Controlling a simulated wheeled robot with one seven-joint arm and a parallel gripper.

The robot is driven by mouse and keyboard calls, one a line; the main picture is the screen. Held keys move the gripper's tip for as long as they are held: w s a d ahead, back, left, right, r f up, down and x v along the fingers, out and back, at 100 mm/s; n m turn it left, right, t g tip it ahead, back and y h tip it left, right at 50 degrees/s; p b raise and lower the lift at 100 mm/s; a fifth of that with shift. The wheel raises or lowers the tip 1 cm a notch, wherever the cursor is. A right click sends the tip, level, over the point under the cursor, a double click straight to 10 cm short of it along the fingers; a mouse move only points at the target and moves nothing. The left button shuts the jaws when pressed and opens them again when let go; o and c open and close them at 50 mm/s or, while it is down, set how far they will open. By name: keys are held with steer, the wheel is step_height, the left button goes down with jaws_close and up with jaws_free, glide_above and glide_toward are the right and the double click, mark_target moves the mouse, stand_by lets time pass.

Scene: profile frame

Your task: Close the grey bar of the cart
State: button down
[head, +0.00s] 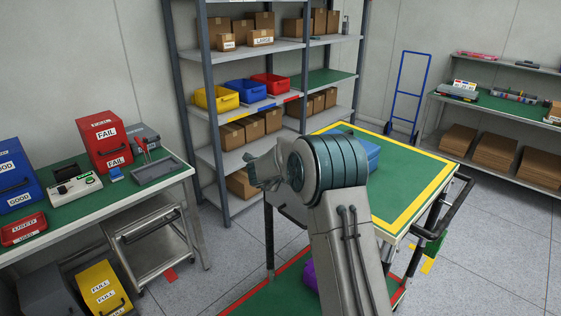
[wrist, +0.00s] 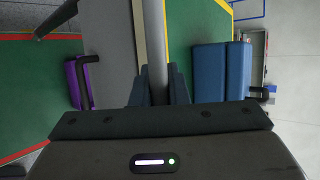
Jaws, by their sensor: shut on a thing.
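The cart (head: 425,190) has a green top with a yellow border and stands right of and behind my arm in the head view. My gripper (head: 258,172) is at the cart's near left side, partly hidden by my own wrist. In the wrist view my gripper (wrist: 157,88) has its two dark fingers on either side of the grey bar (wrist: 153,40) and is shut on it. The bar runs straight up the picture from between the fingers. In the head view I cannot make out the bar clearly behind my arm.
A blue box (head: 368,156) lies on the cart's top; a purple box (head: 310,274) is on its lower shelf. A black handle (head: 458,205) sticks out at the cart's right. A workbench (head: 160,192) stands left, shelving (head: 212,130) behind. Floor is clear at right.

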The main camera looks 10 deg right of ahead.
steer(key=shift+w+d+r+m+g+y+p, duration=0.15)
steer(key=shift+w+d+m+g+y+p, duration=0.3)
steer(key=shift+g+y+p, duration=0.7)
steer(key=shift+w+d+r+m+g+y+p, duration=0.2)
steer(key=shift+d+g+y+p, duration=0.4)
steer(key=shift+y+p, duration=0.7)
steer(key=shift+w+d+r+m+g+y+p, duration=0.15)
steer(key=shift+w+d+m+g+y+p, duration=0.4)
steer(key=shift+p, duration=1.1)
steer(key=shift+s, duration=0.2)
steer(key=c, duration=1.4)
jaws_free()
steer(key=b+v, duration=0.2)
steer(key=v, duration=1.1)
steer(key=shift+d+r+b, duration=0.2)
steer(key=shift+r+b, duration=0.15)
steer(key=shift+r, duration=0.05)
steer(key=shift+a+n, duration=0.1)
steer(key=shift+n, duration=0.2)
